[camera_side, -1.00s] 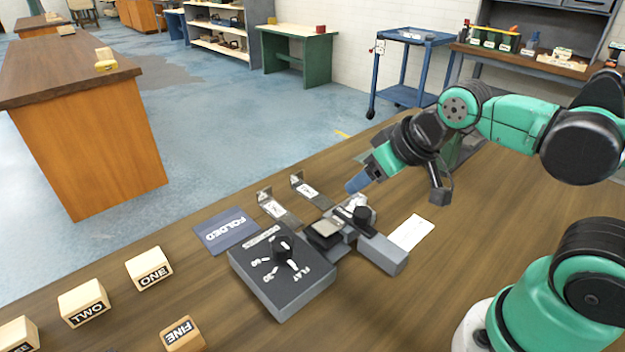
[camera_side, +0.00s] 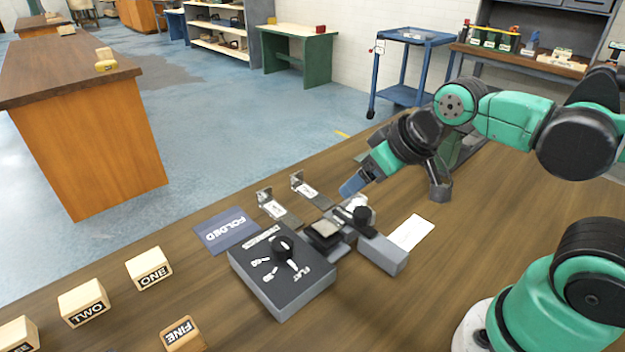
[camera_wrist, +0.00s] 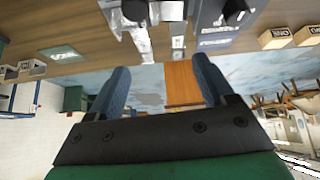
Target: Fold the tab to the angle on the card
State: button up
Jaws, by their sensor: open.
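Two bent metal pieces with white labels, one nearer (camera_side: 277,208) and one farther (camera_side: 309,188), stand behind the fixture. A white card (camera_side: 412,232) lies right of the fixture, its writing unreadable. My gripper (camera_side: 352,186) is open and empty, above and behind the fixture. The wrist view shows its blue fingers (camera_wrist: 160,78) spread apart.
A dark grey box with a dial (camera_side: 283,272), marked FLAT and with angles, stands left of the fixture. A blue FOLDED mat (camera_side: 226,231) lies behind it.

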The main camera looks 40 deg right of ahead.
jog(key=w+a+n+g, duration=0.4)
jog(key=a+n, duration=0.1)
jog(key=n, duration=0.5)
jog(key=n+g, duration=0.3)
jog(key=n, duration=0.6)
send_over(282, 242)
jog(key=f, duration=0.3)
jog(key=shift+s+d, duration=0.1)
jog(key=shift+d, duration=0.15)
jog(key=shift+a+f+n, duration=0.2)
jog(key=shift+n, duration=0.4)
jog(key=shift+a+f, duration=0.1)
jog(key=shift+f, duration=2.75)
grip_shut()
